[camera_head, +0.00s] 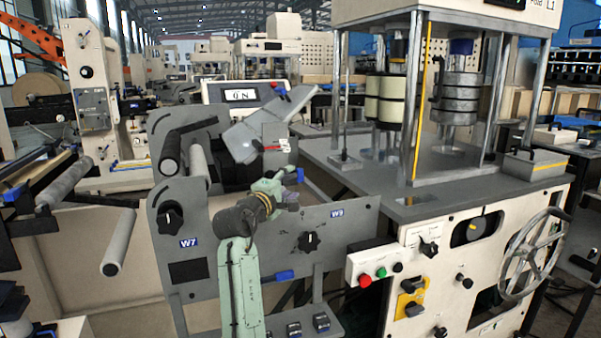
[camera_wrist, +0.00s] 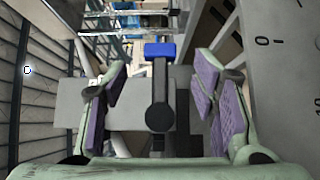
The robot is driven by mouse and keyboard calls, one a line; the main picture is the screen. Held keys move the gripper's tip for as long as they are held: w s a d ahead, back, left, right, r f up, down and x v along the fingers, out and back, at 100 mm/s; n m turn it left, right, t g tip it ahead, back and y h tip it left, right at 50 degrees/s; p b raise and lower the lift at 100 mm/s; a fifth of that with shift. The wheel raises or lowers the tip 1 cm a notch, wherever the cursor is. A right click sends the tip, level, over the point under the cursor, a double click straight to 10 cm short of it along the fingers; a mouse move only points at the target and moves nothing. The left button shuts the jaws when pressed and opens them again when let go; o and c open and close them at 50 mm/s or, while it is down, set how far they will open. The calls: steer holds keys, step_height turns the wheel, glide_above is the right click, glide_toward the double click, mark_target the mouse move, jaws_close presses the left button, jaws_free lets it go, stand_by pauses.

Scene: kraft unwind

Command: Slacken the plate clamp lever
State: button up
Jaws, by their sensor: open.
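A dark lever with a blue end block (camera_wrist: 160,50), apparently the plate clamp lever, stands in the middle of the wrist view. Its round dark hub (camera_wrist: 160,118) sits lower, in front of a grey plate (camera_wrist: 70,118). My gripper (camera_wrist: 160,88) is open, with a purple-padded finger on each side of the lever; I see no contact. In the head view my gripper (camera_head: 283,188) is at the grey W7/W9 side plate (camera_head: 350,222), beside a blue part (camera_head: 300,173). The lever's shaft is hard to make out there.
A panel with printed numbers (camera_wrist: 280,70) stands close on the right in the wrist view. In the head view, a dark knob (camera_head: 308,241) is right of my arm, and a button box (camera_head: 380,268) and a handwheel (camera_head: 532,255) are further right. A tilted grey plate (camera_head: 262,128) rises above my gripper.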

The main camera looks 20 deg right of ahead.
mark_target(298, 176)
steer(key=p+x, duration=0.1)
steer(key=x, duration=0.5)
steer(key=shift+d+r+p, duration=0.1)
steer(key=shift+r+p, duration=0.05)
steer(key=shift+p, duration=0.2)
steer(key=shift+w+d, duration=0.45)
steer(key=shift+w, duration=0.05)
steer(key=shift+c, duration=0.3)
jaws_close()
